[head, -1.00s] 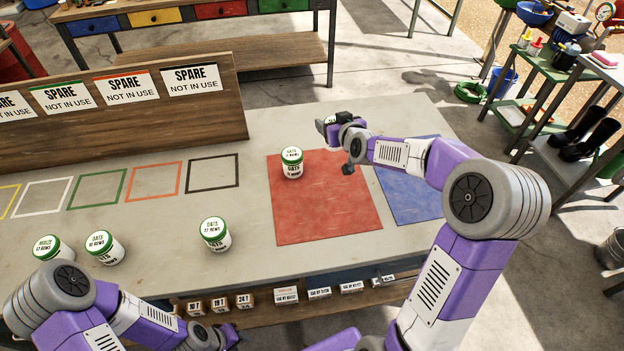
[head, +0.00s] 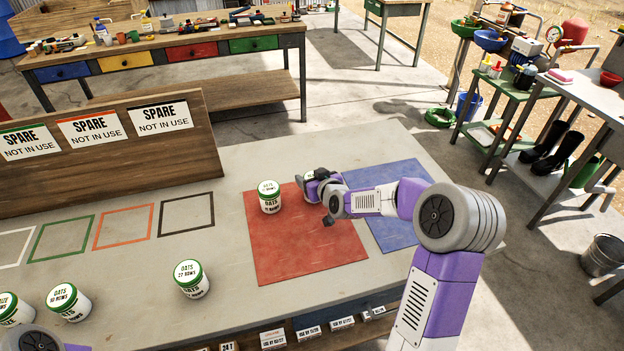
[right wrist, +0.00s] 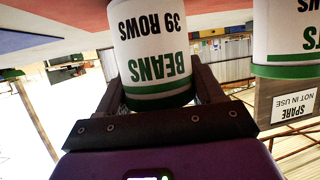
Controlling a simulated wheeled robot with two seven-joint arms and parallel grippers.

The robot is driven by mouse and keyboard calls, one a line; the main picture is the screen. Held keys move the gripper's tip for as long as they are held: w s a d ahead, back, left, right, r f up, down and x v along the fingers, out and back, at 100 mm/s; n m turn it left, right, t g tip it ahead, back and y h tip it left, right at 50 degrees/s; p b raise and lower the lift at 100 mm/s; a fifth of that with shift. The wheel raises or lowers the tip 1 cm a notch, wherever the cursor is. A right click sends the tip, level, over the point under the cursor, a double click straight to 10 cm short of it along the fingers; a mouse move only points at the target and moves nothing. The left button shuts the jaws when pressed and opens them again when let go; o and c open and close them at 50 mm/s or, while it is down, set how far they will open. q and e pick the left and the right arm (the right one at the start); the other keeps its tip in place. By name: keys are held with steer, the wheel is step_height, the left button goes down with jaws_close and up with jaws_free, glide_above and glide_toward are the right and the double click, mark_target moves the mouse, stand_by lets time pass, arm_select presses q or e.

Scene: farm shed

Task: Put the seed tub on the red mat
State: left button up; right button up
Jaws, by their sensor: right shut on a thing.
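My right gripper (head: 314,200) is shut on a white tub with green trim (right wrist: 155,50), labelled "BEANS 39 ROWS" in the right wrist view. In the head view the gripper hides most of this tub; a bit of it (head: 309,174) shows at the far right part of the red mat (head: 300,250). I cannot tell whether its base touches the mat. An "OATS" tub (head: 269,198) stands upright on the mat's far left part, just left of the held tub. My left gripper is out of view.
A blue mat (head: 390,235) lies right of the red one. More tubs stand on the bench at left, one labelled "OATS 27 ROWS" (head: 191,280). Empty outlined squares (head: 186,215) lie before a wooden board (head: 110,155) with "SPARE" signs. The red mat's near part is clear.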

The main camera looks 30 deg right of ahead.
steer(key=shift+r, duration=0.1)
steer(key=shift+f+b, duration=0.25)
steer(key=shift+b, duration=0.1)
steer(key=o, duration=1.4)
steer(key=shift+r, duration=0.1)
steer(key=shift+r+p, duration=0.2)
steer(key=shift+p, duration=0.2)
steer(key=d+p+v, duration=0.1)
steer(key=p+v, duration=0.1)
steer(key=v, duration=1)
steer(key=shift+a, duration=0.45)
steer(key=shift+s+f, duration=0.1)
